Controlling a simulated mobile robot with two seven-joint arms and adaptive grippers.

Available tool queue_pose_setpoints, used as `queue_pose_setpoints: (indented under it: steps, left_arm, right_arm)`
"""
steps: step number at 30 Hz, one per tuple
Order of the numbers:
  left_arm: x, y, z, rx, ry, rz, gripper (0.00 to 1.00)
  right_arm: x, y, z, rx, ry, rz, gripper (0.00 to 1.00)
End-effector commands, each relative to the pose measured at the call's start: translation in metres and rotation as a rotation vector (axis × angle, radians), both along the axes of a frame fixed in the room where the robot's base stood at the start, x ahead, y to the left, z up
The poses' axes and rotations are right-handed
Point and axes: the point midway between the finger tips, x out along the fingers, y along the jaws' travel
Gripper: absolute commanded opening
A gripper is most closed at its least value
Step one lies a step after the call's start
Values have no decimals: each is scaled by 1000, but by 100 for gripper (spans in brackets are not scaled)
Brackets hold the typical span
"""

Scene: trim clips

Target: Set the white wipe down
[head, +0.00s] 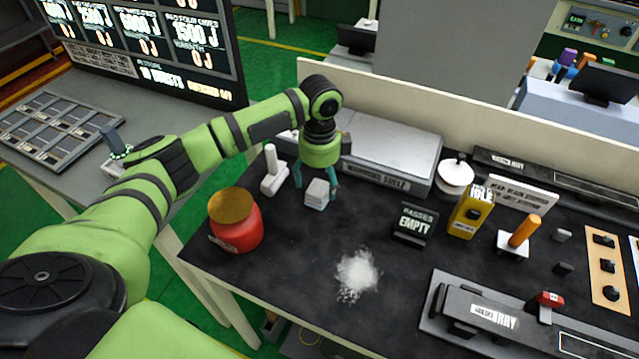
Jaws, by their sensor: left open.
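The white wipe (317,195), a small pale folded block, appears to rest on the dark mat of the workbench. My left gripper (316,190) points down over it, with its teal fingers spread on either side. The fingers look open and the wipe does not look squeezed. Whether a finger touches the wipe's sides is too small to tell. My right gripper is not in view.
A red jar with a tan lid (236,220) and a white-handled tool (272,172) stand left of the wipe. White powder (357,275) lies in front. An EMPTY sign (413,223) stands right; the mat between is clear.

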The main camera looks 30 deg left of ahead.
Motion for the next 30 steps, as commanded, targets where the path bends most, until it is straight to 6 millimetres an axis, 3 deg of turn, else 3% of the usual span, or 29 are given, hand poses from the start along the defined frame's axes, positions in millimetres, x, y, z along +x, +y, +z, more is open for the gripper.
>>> queue_pose_setpoints:
  steps: [9,15,30]
  left_arm:
    - [1,-1,67,-1,-6,-1,78]
    - [1,0,96,0,-2,1,78]
    - [0,0,105,0,1,0,78]
  right_arm:
    - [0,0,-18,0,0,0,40]
    - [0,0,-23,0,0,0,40]
    - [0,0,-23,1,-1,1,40]
